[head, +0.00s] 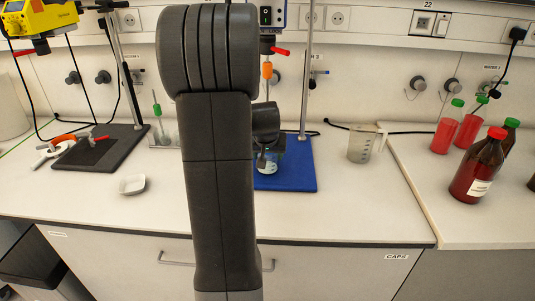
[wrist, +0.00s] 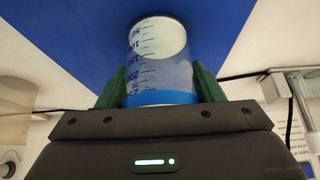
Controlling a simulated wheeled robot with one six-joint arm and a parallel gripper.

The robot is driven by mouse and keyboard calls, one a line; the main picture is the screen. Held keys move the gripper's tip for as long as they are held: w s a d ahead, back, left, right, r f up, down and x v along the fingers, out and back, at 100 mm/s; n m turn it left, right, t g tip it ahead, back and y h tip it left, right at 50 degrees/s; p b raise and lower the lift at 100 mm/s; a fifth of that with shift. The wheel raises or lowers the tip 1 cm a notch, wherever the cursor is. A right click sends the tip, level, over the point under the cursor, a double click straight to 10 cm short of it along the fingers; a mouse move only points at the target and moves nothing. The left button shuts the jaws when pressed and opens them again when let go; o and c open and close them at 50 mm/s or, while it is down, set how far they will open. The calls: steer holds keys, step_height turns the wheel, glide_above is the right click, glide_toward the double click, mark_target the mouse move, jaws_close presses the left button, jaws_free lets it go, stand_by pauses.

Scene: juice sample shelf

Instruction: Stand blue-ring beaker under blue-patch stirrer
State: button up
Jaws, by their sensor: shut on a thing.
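The blue-ring beaker (wrist: 160,72) is clear with a blue band and printed volume marks. My gripper (wrist: 160,78) is shut on it, one green finger on each side. In the head view the beaker (head: 267,168) is over the blue base plate (head: 290,178), mostly behind my arm. I cannot tell whether it rests on the plate. The stirrer (head: 273,14) is on the stand above this plate, with an orange piece (head: 267,70) below it; my arm hides part of it. The blue plate (wrist: 85,40) fills much of the wrist view. I cannot make out a blue patch.
A yellow stirrer (head: 38,18) hangs over a black base plate (head: 100,147) at left. A small white dish (head: 132,184) lies in front. A clear jug (head: 361,145) stands right of the blue plate. Red bottles and a brown bottle (head: 478,168) stand at far right.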

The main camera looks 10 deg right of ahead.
stand_by(0.3)
steer(key=shift+f, duration=0.2)
steer(key=o, duration=1.2)
steer(key=shift+s+r, duration=0.1)
steer(key=shift+r, duration=0.35)
steer(key=v, duration=1.1)
steer(key=shift+s+a+r, duration=0.1)
steer(key=shift+s+r, duration=0.1)
